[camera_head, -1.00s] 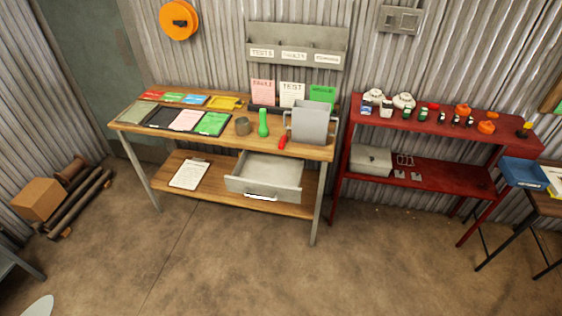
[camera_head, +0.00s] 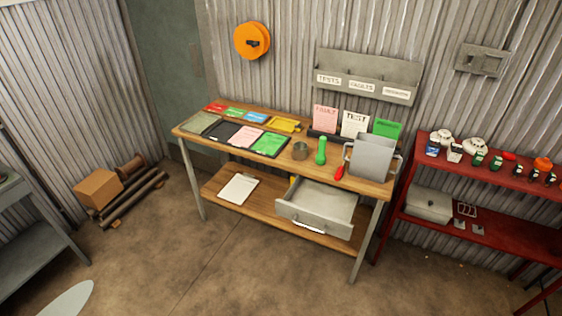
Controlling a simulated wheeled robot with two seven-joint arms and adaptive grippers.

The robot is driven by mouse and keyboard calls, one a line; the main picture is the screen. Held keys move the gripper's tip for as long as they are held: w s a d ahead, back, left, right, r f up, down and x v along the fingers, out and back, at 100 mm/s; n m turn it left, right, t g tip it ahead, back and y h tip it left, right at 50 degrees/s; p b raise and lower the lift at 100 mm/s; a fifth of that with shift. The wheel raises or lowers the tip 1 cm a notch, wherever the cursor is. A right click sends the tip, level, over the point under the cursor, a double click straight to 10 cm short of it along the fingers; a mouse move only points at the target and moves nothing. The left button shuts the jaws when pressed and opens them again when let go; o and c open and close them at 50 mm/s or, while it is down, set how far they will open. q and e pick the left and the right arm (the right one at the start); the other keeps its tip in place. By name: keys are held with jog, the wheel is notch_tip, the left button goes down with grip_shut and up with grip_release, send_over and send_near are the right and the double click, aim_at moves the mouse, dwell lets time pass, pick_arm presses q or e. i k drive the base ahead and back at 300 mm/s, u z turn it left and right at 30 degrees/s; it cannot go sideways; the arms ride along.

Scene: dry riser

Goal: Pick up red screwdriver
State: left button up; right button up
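A small red object (camera_head: 340,172), which looks like the red screwdriver, lies at the right part of the wooden workbench top (camera_head: 310,172). It is between a green torch-like object (camera_head: 321,151) and a grey metal bin (camera_head: 371,157), close to the bin's left side. It is small in the view, so its shaft cannot be made out. Neither of my grippers is in view.
An open grey drawer (camera_head: 316,212) juts out below the bench top. A clipboard (camera_head: 239,187) lies on the lower shelf. Coloured cards and a grey cup (camera_head: 300,151) are on top. A red shelf unit (camera_head: 405,205) stands at right. The floor in front is clear.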

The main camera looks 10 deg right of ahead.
aim_at(339, 173)
jog(key=u, duration=0.7)
jog(key=i, duration=1.4)
jog(key=z, duration=0.75)
jog(key=i, duration=0.65)
jog(key=z, duration=0.75)
